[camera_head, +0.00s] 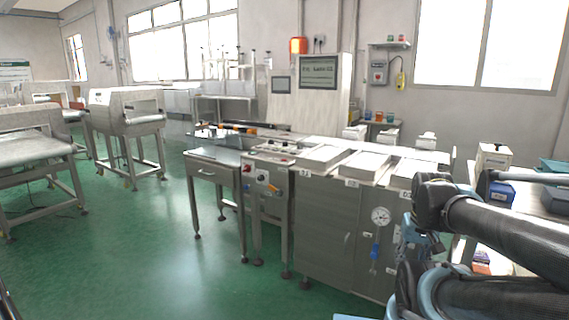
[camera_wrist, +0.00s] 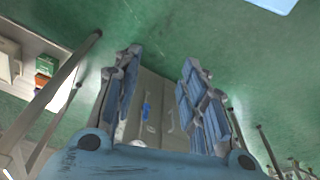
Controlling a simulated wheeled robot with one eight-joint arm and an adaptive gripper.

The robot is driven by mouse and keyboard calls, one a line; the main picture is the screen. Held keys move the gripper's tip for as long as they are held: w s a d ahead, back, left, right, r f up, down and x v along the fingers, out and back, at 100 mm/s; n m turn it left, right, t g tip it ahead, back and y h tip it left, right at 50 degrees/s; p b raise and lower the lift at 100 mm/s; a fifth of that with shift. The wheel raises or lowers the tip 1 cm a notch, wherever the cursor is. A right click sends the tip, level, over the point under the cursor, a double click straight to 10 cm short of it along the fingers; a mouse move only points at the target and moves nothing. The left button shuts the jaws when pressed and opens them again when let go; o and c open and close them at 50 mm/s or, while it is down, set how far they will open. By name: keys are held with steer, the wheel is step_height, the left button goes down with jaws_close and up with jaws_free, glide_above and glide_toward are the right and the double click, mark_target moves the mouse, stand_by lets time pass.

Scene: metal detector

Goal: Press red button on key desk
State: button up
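The key desk (camera_head: 276,152) is a narrow grey metal stand with a sloped top panel of small buttons, near the middle of the head view. Small red spots show on this panel and a red knob (camera_head: 247,168) on its front; which one is the red button is too small to tell. My gripper (camera_wrist: 163,58) is open and empty in the wrist view, its two blue-grey fingers spread apart. It points toward the floor and the grey cabinet, well away from the key desk. In the head view my arm is at the lower right.
Conveyor machines (camera_head: 125,112) are farther left. The green floor (camera_head: 150,250) in front is clear.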

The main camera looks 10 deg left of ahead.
jaws_close()
stand_by(1.1)
